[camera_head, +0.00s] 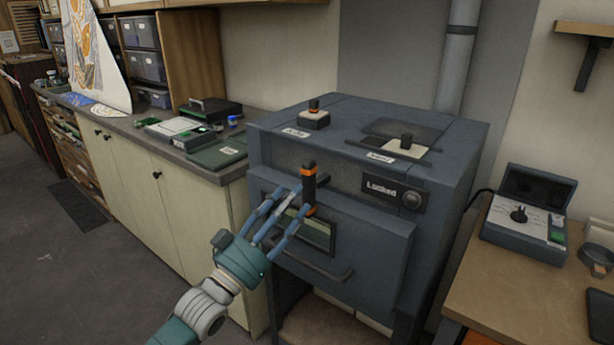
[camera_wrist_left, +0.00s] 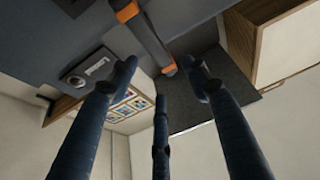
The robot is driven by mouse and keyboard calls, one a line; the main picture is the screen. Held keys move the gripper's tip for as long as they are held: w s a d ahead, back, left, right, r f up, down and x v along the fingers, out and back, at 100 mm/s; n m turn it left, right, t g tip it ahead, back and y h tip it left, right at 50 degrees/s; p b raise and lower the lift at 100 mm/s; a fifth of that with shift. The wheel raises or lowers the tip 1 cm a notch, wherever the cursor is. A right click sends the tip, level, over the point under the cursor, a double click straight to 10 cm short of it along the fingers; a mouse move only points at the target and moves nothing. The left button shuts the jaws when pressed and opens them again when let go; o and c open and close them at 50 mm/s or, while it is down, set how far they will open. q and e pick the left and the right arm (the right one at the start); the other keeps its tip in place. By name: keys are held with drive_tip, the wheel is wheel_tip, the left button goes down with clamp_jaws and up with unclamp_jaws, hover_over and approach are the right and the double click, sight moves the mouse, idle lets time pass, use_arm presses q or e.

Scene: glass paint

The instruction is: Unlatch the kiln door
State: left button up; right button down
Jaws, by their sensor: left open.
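The grey kiln (camera_head: 440,140) stands in the middle of the head view with its front door (camera_head: 375,245) shut. A plate on the front reads "Locked" (camera_head: 380,188). The latch handle (camera_head: 309,185) is a black upright bar with orange bands, in front of the door's upper part. It also shows in the left wrist view (camera_wrist_left: 148,40), running diagonally beyond the fingertips. My left gripper (camera_head: 288,207) is open, its blue fingers spread close beside the latch handle; contact cannot be told. These fingers also show in the left wrist view (camera_wrist_left: 162,80). My right gripper is not in view.
A curved pull bar (camera_head: 322,274) crosses the door below its window (camera_head: 313,232). A round knob (camera_head: 411,200) sits beside the plate.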

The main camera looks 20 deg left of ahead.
sight(307, 181)
use_arm(q)
drive_tip(key=p+x, duration=0.1)
drive_tip(key=x, duration=0.5)
drive_tip(key=shift+w+d+r, duration=0.1)
drive_tip(key=shift+w, duration=0.1)
drive_tip(key=shift+w+d+r+p, duration=0.1)
drive_tip(key=shift+w+p, duration=0.2)
drive_tip(key=shift+w, duration=0.05)
drive_tip(key=shift+w+d, duration=0.1)
drive_tip(key=shift+w, duration=0.2)
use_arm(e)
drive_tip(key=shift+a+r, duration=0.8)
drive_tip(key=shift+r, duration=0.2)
use_arm(q)
drive_tip(key=shift+c, duration=0.5)
clamp_jaws()
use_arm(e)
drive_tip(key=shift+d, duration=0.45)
